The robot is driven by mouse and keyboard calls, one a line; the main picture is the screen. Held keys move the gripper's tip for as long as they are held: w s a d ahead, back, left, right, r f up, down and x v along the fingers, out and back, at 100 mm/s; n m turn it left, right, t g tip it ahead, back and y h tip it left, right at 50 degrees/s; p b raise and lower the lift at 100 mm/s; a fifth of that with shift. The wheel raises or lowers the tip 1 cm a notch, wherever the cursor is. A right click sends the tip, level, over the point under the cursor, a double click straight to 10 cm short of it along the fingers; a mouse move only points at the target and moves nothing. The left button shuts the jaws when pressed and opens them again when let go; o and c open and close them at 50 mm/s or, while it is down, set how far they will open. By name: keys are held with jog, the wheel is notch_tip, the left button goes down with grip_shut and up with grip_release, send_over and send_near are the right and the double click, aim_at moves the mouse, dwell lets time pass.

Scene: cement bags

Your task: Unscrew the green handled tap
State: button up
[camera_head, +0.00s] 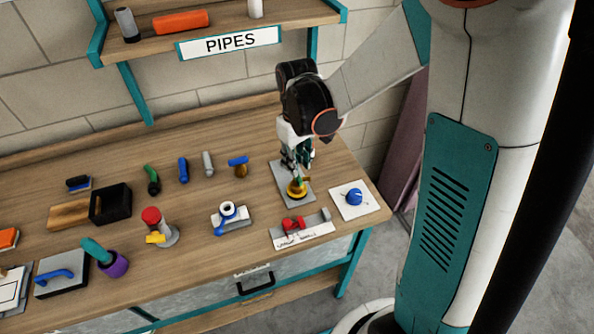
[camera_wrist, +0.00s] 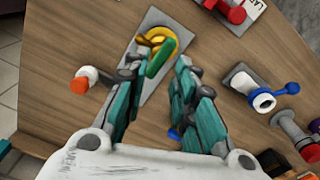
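The green-handled tap has a yellow round body (camera_head: 297,190) on a grey plate near the right end of the bench. Its green handle (camera_wrist: 161,57) shows in the wrist view, with the yellow body partly behind it. My gripper (camera_head: 301,163) is just above the tap, pointing down. In the wrist view my gripper (camera_wrist: 158,68) is open, with the handle between its fingertips and nearer the left finger. A gap shows on the right side. Whether the left finger touches the handle, I cannot tell.
A red valve on a labelled plate (camera_head: 294,225) and a blue knob on a white plate (camera_head: 354,197) sit close by. A white and blue fitting (camera_head: 229,215), a red-capped pipe (camera_head: 153,217) and a blue-handled brass tap (camera_head: 240,168) stand left. A pipes shelf (camera_head: 150,48) hangs above.

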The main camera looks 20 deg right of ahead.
aim_at(301, 181)
jog(key=m, duration=0.4)
jog(key=shift+b, duration=0.3)
notch_tip(301, 181, down, 4)
jog(key=b, duration=0.3)
jog(key=c, duration=0.5)
grip_shut()
